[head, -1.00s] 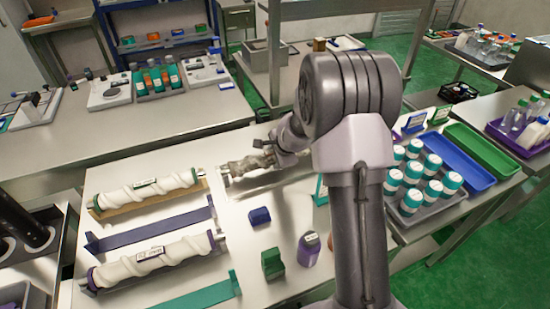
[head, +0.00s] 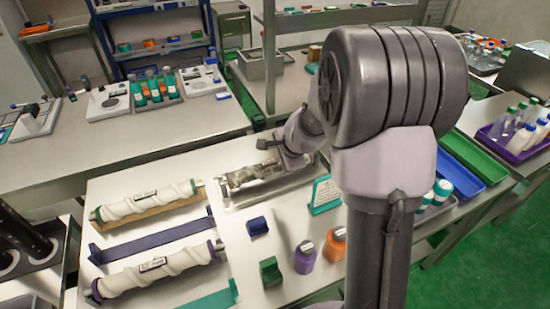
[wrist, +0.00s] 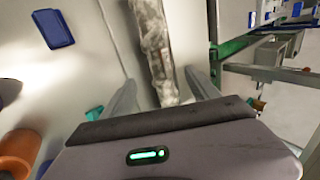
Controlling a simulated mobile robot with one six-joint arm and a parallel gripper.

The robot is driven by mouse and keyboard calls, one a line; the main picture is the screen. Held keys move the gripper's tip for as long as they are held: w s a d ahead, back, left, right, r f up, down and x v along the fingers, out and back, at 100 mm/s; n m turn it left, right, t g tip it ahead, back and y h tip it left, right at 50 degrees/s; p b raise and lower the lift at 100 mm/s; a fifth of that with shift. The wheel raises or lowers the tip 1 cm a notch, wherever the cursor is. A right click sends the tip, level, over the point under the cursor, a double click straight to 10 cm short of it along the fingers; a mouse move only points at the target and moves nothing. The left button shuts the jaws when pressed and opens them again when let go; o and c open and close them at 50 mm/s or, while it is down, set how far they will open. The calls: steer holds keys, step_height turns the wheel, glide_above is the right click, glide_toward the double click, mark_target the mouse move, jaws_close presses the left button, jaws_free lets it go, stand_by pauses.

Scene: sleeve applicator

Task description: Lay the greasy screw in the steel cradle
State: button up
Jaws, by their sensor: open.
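The greasy screw (head: 255,173), grey and blotchy, lies lengthwise over the steel cradle (head: 236,205), a shiny grey trough at the far right of the near bench. It appears to rest in it, though its right end is partly hidden by my gripper. My gripper (head: 276,150) is at that right end. In the wrist view the screw (wrist: 153,45) runs up between two spread fingers (wrist: 160,92), with gaps on both sides, so the jaws are open and not clamped on it. The cradle's long edge (wrist: 112,35) shows left of the screw.
White screws lie in a wooden-coloured cradle (head: 150,213) and a lower one at left. A purple cradle (head: 150,236) between them is empty. Blue (head: 257,226) and green blocks, purple and orange bottles (head: 335,245), and a teal sign (head: 325,192) stand nearby.

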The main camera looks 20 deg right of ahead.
steer(key=s+a+r+n+y, duration=0.2)
steer(key=s+a+r+n, duration=0.5)
steer(key=s+a+r, duration=0.45)
steer(key=s+a+r+n, duration=0.2)
steer(key=s+n, duration=0.1)
steer(key=s, duration=0.5)
steer(key=s+a+r+n+g, duration=0.1)
steer(key=s+a+r+n, duration=0.1)
steer(key=s, duration=0.7)
steer(key=shift+s+a+r+n, duration=0.25)
steer(key=shift+a+n, duration=0.1)
steer(key=shift+n, duration=0.45)
